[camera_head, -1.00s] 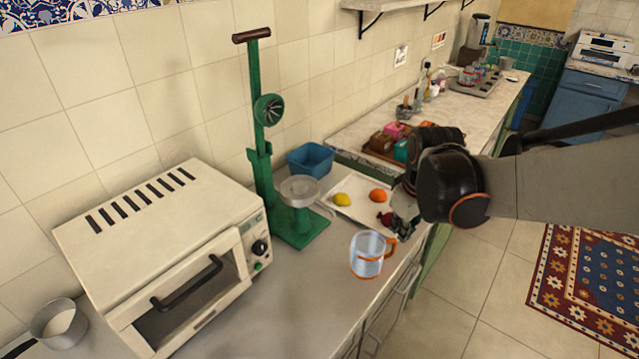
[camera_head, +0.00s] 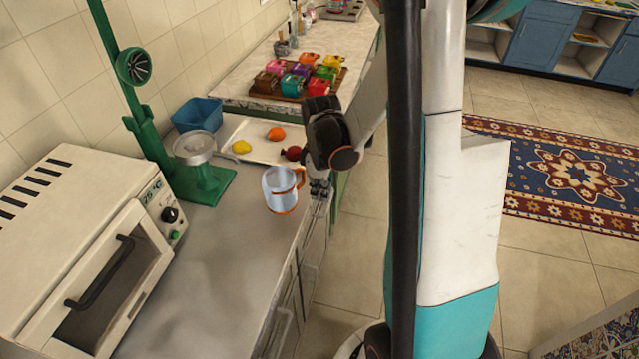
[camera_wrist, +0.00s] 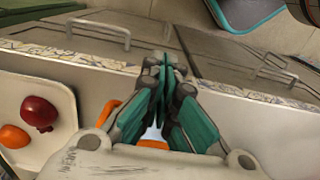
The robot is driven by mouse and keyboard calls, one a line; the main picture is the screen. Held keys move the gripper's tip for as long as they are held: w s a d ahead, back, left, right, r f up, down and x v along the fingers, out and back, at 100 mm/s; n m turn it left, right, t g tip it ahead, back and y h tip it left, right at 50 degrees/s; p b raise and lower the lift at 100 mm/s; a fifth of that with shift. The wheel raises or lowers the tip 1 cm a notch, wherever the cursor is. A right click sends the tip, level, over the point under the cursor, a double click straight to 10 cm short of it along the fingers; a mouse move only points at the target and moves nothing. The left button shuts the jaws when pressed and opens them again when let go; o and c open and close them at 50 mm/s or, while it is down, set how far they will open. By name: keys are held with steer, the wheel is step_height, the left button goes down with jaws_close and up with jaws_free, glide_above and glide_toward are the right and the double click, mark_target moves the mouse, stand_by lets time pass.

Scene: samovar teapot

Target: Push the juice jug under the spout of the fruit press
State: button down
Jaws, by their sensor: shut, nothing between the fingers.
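The juice jug (camera_head: 279,190), clear with an orange rim, base and handle, stands upright on the grey counter near its front edge. The green fruit press (camera_head: 205,184) stands to its left and farther back, with a pale round bowl (camera_head: 194,147); its spout is hard to make out. The jug is apart from the press. My gripper (camera_head: 319,188) is shut and empty, just right of the jug's handle at the counter edge; I cannot tell whether they touch. In the wrist view my gripper (camera_wrist: 166,75) hides most of the jug; bits of its orange handle (camera_wrist: 113,110) show.
A white tray (camera_head: 255,131) with a lemon, an orange and a dark red fruit lies behind the jug. A blue bin (camera_head: 197,113) stands behind the press. A cream oven (camera_head: 80,215) fills the left. The counter between jug and press is clear.

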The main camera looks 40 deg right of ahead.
steer(key=shift+w+a+f+b, duration=0.35)
steer(key=shift+w+a+f, duration=0.1)
steer(key=shift+w+a, duration=0.3)
steer(key=shift+w+a+f+b, duration=0.3)
steer(key=shift+w+a+f, duration=0.2)
steer(key=shift+w, duration=0.35)
steer(key=w+a, duration=0.2)
steer(key=w, duration=0.1)
steer(key=w+a, duration=0.4)
steer(key=w, duration=0.1)
steer(key=shift+w+a, duration=0.3)
steer(key=shift+a, duration=0.05)
